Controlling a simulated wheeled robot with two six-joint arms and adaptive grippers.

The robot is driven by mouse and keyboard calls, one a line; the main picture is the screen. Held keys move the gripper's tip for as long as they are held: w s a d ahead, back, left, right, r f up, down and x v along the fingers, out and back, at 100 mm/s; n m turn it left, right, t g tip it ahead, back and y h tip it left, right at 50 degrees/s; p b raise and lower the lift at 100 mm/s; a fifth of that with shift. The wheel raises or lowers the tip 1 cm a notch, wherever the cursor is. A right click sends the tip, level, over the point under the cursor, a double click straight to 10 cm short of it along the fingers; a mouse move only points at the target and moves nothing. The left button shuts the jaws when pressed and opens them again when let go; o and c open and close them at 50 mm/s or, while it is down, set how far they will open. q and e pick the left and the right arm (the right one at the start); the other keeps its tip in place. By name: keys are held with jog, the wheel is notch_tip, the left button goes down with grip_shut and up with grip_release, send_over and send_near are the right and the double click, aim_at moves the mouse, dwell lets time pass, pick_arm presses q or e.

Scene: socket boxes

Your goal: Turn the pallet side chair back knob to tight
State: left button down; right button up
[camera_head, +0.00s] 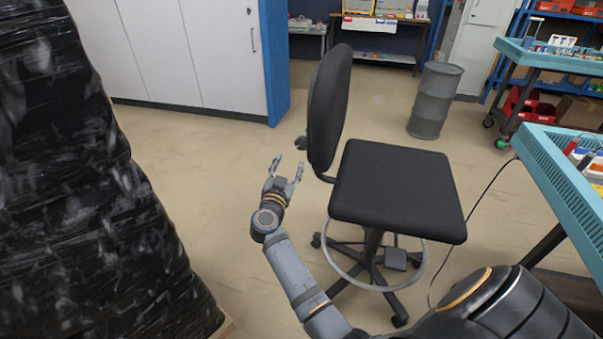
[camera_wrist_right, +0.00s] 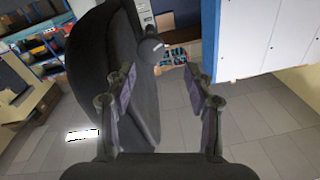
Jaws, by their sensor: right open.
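The black office chair's upright back (camera_head: 330,108) stands left of its seat (camera_head: 398,188). A dark round knob (camera_head: 301,143) sticks out from the back on the side facing the wrapped pallet (camera_head: 95,200). My right gripper (camera_head: 288,165) is open and empty, just below and left of the knob in the head view. In the right wrist view the knob (camera_wrist_right: 151,50) shows beyond the fingertips of the open gripper (camera_wrist_right: 159,70), apart from both fingers. The chair back (camera_wrist_right: 115,75) lies close behind the left finger there. My left gripper is not in view.
A teal workbench (camera_head: 560,175) with items stands at the right. A grey drum (camera_head: 436,100) and white cabinets (camera_head: 180,50) stand behind. The chair's base and foot ring (camera_head: 345,272) spread near my right forearm. Floor between pallet and chair is clear.

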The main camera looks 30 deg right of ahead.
aim_at(300, 147)
jog(key=shift+m+g, duration=0.6)
jog(key=shift+g, duration=0.1)
jog(key=x, duration=0.3)
jog(key=b+x, duration=0.1)
jog(key=x, duration=0.3)
jog(key=b+x, duration=0.1)
jog(key=x, duration=0.2)
jog(key=shift+s+d+r, duration=0.2)
jog(key=shift+d+r, duration=0.1)
jog(key=shift+d, duration=0.15)
jog(key=shift+w+d+b, duration=0.2)
jog(key=shift+d+b, duration=0.05)
jog(key=shift+b, duration=0.05)
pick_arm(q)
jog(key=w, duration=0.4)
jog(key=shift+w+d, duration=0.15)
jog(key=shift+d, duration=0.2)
pick_arm(e)
jog(key=c, duration=0.9)
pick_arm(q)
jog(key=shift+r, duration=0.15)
pick_arm(e)
jog(key=shift+r, duration=0.1)
